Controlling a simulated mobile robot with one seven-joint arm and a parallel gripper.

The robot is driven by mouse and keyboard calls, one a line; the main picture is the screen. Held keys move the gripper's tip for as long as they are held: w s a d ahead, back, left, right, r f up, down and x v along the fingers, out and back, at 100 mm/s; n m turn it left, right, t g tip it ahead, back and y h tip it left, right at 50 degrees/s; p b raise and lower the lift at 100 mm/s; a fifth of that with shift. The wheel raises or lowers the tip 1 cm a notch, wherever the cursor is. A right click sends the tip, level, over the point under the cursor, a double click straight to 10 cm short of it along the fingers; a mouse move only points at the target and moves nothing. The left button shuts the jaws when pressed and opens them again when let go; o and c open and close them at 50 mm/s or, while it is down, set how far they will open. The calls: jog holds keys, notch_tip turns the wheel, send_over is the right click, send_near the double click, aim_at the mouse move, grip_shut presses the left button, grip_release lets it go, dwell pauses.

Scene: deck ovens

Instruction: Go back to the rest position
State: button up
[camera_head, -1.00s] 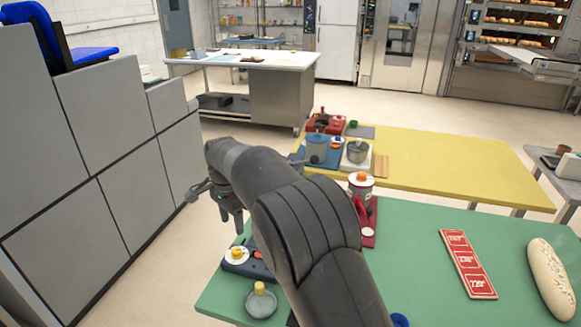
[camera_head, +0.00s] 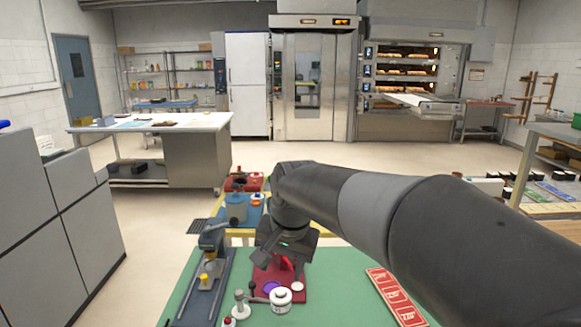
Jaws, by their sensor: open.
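My gripper (camera_head: 284,246) hangs from the dark arm near the middle of the head view. It is over the back edge of the green table (camera_head: 345,265) and above a red tray (camera_head: 271,287). It is open, and I see nothing held in it. Its fingertips are hard to make out against the dark wrist. The arm crosses the view from the lower right and covers much of the table's right side.
A dark tray with a press-like tool (camera_head: 207,270) is at left. A red sign board (camera_head: 394,297) lies at right. Grey cabinets (camera_head: 50,230) stand at left.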

jog(key=s+d+f+n+t+h, duration=0.1)
jog(key=s+d+f+n+t, duration=0.2)
jog(key=s+d, duration=1.3)
jog(key=s, duration=0.2)
jog(key=shift+s+d+f+h, duration=0.3)
jog(key=shift+s+d+f, duration=0.05)
jog(key=shift+s+f, duration=0.05)
jog(key=shift+c, duration=0.3)
dwell(1.4)
